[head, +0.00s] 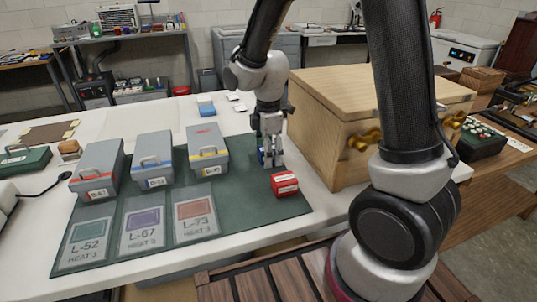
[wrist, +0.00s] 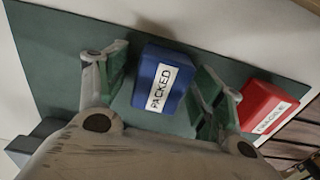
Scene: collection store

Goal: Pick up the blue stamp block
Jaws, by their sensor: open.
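The blue stamp block (wrist: 160,80) sits on the green mat and carries a white label reading PACKED. My gripper (wrist: 163,90) is open, with one finger on each side of the block in the wrist view. A narrow gap shows at the left finger; at the right finger I cannot tell whether it touches. In the head view my gripper (head: 271,150) points down at the mat's right part, and only a sliver of the blue block (head: 261,157) shows behind the fingers.
A red block (head: 285,184) labelled FRAGILE stands close by; it also shows in the wrist view (wrist: 265,103). A wooden chest (head: 335,125) stands to the right. Three grey boxes (head: 207,150) and label cards (head: 194,212) lie left on the green mat (head: 240,205).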

